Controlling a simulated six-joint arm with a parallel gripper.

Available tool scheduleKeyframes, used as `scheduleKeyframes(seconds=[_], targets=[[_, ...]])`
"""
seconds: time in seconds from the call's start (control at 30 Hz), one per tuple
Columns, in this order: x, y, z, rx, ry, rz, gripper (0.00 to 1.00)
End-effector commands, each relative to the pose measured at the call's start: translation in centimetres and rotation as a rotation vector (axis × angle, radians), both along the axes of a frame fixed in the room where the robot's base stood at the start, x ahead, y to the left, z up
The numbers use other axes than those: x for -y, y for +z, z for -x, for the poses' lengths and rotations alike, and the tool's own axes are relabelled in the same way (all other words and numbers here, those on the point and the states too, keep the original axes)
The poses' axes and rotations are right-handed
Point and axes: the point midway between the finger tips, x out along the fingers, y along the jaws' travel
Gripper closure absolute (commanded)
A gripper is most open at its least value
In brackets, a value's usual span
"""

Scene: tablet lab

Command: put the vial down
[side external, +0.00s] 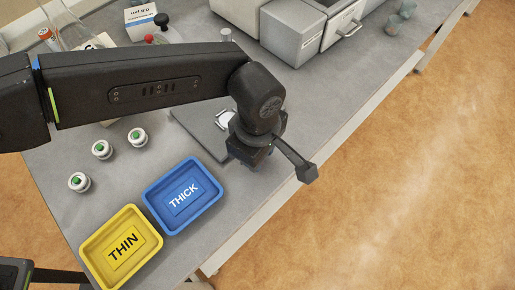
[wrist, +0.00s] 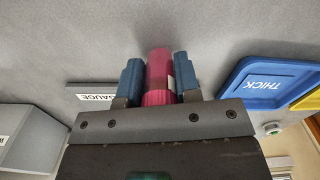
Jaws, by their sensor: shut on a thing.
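The vial (wrist: 157,70) is magenta with a ribbed cap nearest my gripper in the wrist view. My gripper (wrist: 158,62) is shut on it, with a blue finger on each side. In the side external view my gripper (side external: 250,155) is over the grey bench, to the upper right of the blue THICK tray (side external: 222,190), and the vial is hidden by my wrist. I cannot tell whether the vial touches the bench. The blue tray shows at the right of the wrist view (wrist: 240,84), apart from the vial.
A yellow THIN tray (side external: 92,252) adjoins the blue tray. White-and-green jars (side external: 102,149) stand left of them. A grey plate (side external: 190,118) lies beside my gripper; its GAUGE label (wrist: 97,97) shows. A grey machine (side external: 300,35) stands behind. The bench's front edge is near.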

Motion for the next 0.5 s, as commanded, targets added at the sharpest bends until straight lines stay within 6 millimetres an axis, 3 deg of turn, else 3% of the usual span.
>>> scheduleKeyframes(seconds=[0.37, 0.4, 0.5], targets=[[0.00, -0.46, -0.04, 0.001, 0.000, 0.001, 0.92], [0.00, -0.40, -0.04, 0.001, 0.000, 0.002, 0.66], [0.00, -0.39, -0.04, 0.000, 0.000, 0.001, 0.56]])
